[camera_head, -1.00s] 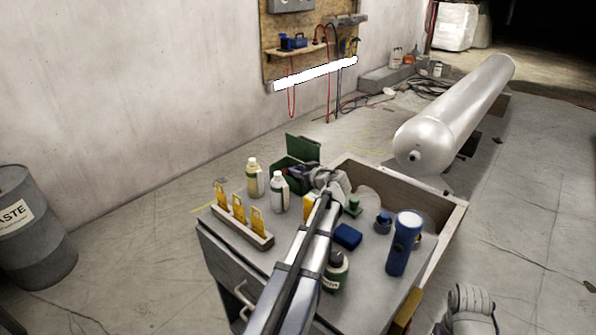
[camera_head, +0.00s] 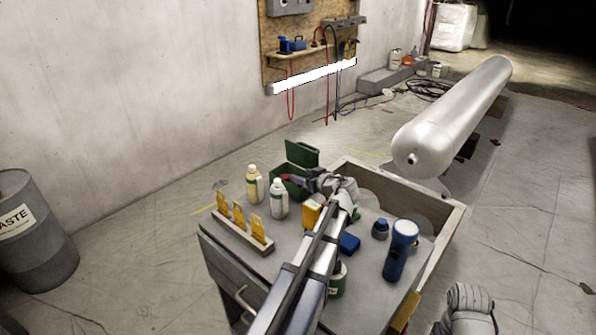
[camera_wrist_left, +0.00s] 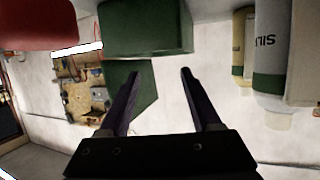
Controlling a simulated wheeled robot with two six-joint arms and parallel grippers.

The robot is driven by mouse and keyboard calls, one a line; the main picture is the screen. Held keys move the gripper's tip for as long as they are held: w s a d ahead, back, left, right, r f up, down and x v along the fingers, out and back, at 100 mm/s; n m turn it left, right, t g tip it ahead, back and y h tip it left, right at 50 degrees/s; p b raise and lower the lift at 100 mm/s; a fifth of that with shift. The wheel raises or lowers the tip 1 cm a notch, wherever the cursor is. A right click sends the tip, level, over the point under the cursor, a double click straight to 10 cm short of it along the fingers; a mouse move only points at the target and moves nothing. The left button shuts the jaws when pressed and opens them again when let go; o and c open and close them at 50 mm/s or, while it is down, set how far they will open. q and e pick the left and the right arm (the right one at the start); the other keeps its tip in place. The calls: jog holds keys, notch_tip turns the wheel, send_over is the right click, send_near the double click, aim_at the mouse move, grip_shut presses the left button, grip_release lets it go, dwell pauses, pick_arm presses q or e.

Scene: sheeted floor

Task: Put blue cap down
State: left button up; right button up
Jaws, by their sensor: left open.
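My left gripper (camera_head: 300,181) is at the far side of the cart, by the open green box, well away from the cap. In the left wrist view its two dark fingers (camera_wrist_left: 160,78) are apart with nothing between them. The cap is not seen in that view. My right gripper is not in view; only a grey part of my right arm shows at the lower right.
The green box (camera_head: 301,153) has its lid up; a red thing is near it. Two bottles (camera_head: 279,198), a rack of yellow tags (camera_head: 240,228) and a blue box (camera_head: 349,243) stand on the cart. A wooden rim (camera_head: 440,243) edges its right side.

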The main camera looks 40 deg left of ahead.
pick_arm(q)
jog(key=p+v, duration=0.2)
jog(key=v, duration=0.5)
jog(key=shift+d, duration=0.3)
jog(key=shift+s+r, duration=0.15)
